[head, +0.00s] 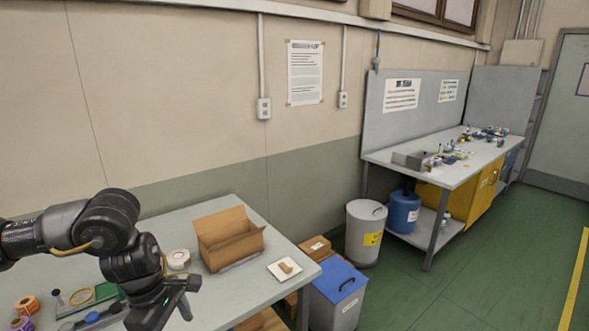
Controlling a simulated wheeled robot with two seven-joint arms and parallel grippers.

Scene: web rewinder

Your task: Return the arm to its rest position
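My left arm comes in from the left, black and bent at the elbow, above the near grey table (265,283). My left gripper (180,298) points down over the front part of this table, to the left of a white square plate. I cannot tell whether its fingers are apart or closed, and I see nothing held in it. My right arm and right gripper are not in view.
The table holds an open cardboard box (230,240), a tape roll (178,259), a white plate (294,269) with a small brown piece, and orange and purple rolls (27,305). A blue-lidded bin (338,290) and grey drum (365,232) stand right of it.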

